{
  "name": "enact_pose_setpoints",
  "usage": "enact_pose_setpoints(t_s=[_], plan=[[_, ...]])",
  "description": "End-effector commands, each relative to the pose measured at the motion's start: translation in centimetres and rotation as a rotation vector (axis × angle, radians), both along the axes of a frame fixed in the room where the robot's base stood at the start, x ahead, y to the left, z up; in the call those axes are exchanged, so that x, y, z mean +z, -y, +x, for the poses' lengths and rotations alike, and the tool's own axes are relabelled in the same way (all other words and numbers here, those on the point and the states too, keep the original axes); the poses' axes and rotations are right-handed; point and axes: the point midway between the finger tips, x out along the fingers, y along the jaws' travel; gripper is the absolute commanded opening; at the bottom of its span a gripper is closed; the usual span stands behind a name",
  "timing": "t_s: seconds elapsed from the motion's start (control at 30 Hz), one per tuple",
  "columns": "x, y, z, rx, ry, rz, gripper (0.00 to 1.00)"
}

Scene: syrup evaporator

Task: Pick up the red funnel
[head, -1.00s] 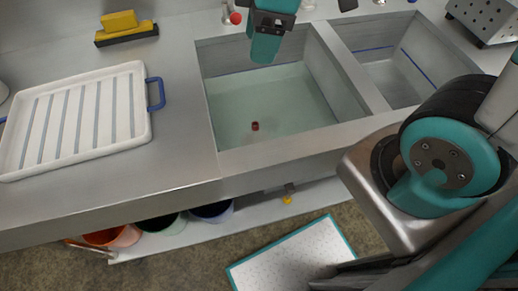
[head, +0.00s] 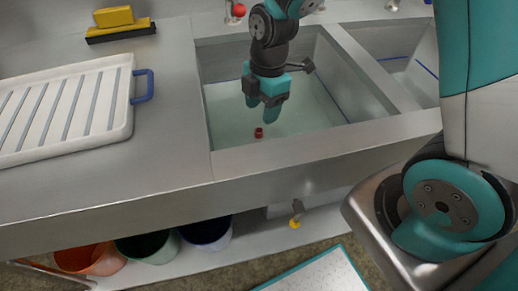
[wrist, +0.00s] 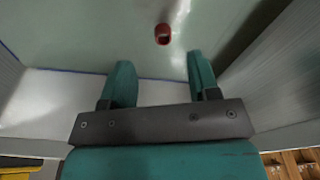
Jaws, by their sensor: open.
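The red funnel (head: 259,132) is a small red piece at the bottom of the left sink basin (head: 225,128). In the wrist view the funnel (wrist: 163,34) lies beyond my fingertips, a little to the right of the middle between them, with a dark opening showing. My gripper (head: 265,122) points down into the basin, with its fingers apart and nothing between them. In the head view its tips are just above and beside the funnel. In the wrist view my gripper (wrist: 158,75) shows a clear gap between its teal fingers, apart from the funnel.
Basin walls surround my gripper, and a divider (head: 365,70) separates a second basin (head: 410,75) at the right. A white ribbed tray (head: 115,132) with a blue handle lies on the left counter. A yellow and black block (head: 115,18) sits behind it. Buckets (head: 145,246) stand below.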

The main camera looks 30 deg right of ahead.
Motion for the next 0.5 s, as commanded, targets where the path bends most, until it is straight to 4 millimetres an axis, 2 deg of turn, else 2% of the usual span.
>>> enact_pose_setpoints(t_s=[0.03, 0.1, 0.33, 0.5], plan=[[-1.1, -0.1, -0.1, 0.0, -0.004, -0.001, 0.55], [-2.0, -0.2, -0.1, -0.001, -0.002, 0.0, 0.55], [-3.6, -0.4, -0.2, -0.001, -0.002, 0.0, 0.55], [-6.3, -0.9, -0.7, 0.0, -0.005, -0.001, 0.55]])
